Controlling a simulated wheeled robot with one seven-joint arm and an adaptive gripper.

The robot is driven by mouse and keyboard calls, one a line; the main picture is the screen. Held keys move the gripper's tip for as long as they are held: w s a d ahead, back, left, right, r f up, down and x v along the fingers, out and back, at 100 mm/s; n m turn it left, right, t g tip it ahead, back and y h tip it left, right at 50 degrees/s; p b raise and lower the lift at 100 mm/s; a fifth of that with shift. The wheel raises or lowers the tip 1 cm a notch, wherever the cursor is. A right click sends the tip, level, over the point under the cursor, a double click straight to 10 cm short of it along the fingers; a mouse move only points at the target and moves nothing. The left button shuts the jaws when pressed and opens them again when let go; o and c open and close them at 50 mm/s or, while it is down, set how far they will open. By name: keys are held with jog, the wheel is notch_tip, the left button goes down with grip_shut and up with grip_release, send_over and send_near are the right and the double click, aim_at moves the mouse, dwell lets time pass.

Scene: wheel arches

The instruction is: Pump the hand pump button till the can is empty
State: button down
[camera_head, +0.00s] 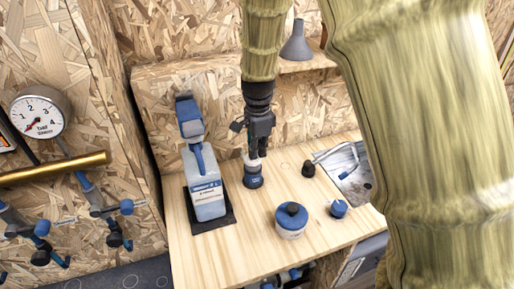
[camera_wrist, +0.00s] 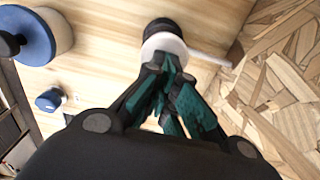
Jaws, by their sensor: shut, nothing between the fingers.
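My gripper (camera_head: 259,154) points down with its fingers shut and empty. Its fingertips (camera_wrist: 171,66) also show in the wrist view, in front of a round white top. The small blue pump (camera_head: 253,181) with a white upper part stands on the wooden bench right under the fingers. In the wrist view, its white top (camera_wrist: 158,42) has a thin pale spout to the right. The fingers hide part of the top; I cannot tell whether they touch it. A white and blue can (camera_head: 207,200) with a label and a blue lever stands upright to the left on a dark base.
A white and blue round container (camera_head: 290,221), a small blue knob (camera_head: 339,208) and a black knob (camera_head: 308,169) stand to the right on the bench. A grey funnel (camera_head: 297,44) stands on the shelf behind. A gauge (camera_head: 38,113) and brass pipe (camera_head: 55,169) are at left. The front-left bench top is clear.

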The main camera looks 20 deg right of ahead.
jog(key=shift+f, duration=1.1)
jog(key=shift+r+p, duration=1.95)
jog(key=shift+r, duration=0.3)
jog(key=shift+f, duration=0.3)
jog(key=shift+f+b, duration=0.3)
jog(key=shift+f, duration=1.6)
jog(key=shift+r+p, duration=2.05)
jog(key=shift+r, duration=0.15)
jog(key=shift+f, duration=0.3)
